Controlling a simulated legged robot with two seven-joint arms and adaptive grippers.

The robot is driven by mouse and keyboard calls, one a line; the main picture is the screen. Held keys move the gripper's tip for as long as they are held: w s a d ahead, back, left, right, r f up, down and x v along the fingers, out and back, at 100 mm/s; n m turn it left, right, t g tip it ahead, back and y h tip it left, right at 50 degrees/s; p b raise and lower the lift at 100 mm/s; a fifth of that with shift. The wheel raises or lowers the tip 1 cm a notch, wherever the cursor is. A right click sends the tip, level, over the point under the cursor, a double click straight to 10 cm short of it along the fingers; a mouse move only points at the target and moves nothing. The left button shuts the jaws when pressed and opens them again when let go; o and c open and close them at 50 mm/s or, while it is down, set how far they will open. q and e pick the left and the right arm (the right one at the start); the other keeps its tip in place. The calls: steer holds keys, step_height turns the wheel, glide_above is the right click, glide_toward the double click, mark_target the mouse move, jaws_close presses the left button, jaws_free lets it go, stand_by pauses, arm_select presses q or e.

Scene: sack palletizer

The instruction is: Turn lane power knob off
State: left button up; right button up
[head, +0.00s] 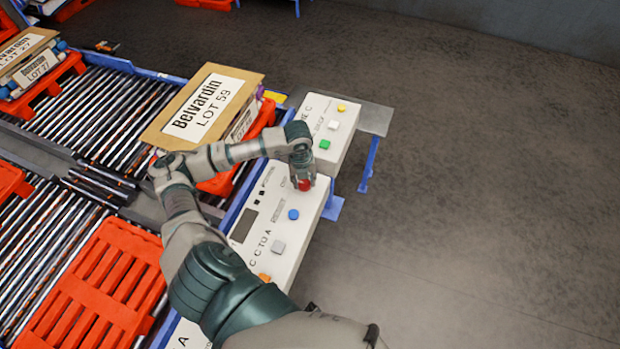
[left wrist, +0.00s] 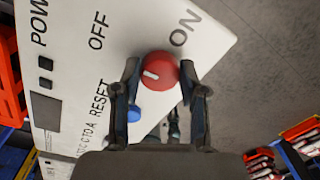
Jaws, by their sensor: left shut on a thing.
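The red power knob (head: 304,185) is on the white control panel (head: 313,208) beside the conveyor. My left gripper (head: 302,178) reaches down over it, shut on the knob. In the left wrist view the knob (left wrist: 160,68) sits between the two fingertips (left wrist: 158,75), with its white mark left of its middle. The panel's printed words OFF and ON show in that view beyond the knob, OFF to the left and ON to the right. My right gripper is in neither view.
A blue button (head: 293,214), a grey button (head: 278,247) and an orange button (head: 264,277) lie along the same panel. A second white panel (head: 318,105) stands behind. A carton (head: 205,105) and red pallets (head: 95,295) are on the roller lanes. Open floor lies to the right.

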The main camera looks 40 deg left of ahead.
arm_select(q)
steer(key=shift+d, duration=0.3)
steer(key=o, duration=1.1)
steer(key=shift+o, duration=0.2)
steer(key=shift+w+d, duration=0.15)
steer(key=shift+d, duration=0.05)
steer(key=shift+r, duration=0.1)
steer(key=shift+a, duration=0.4)
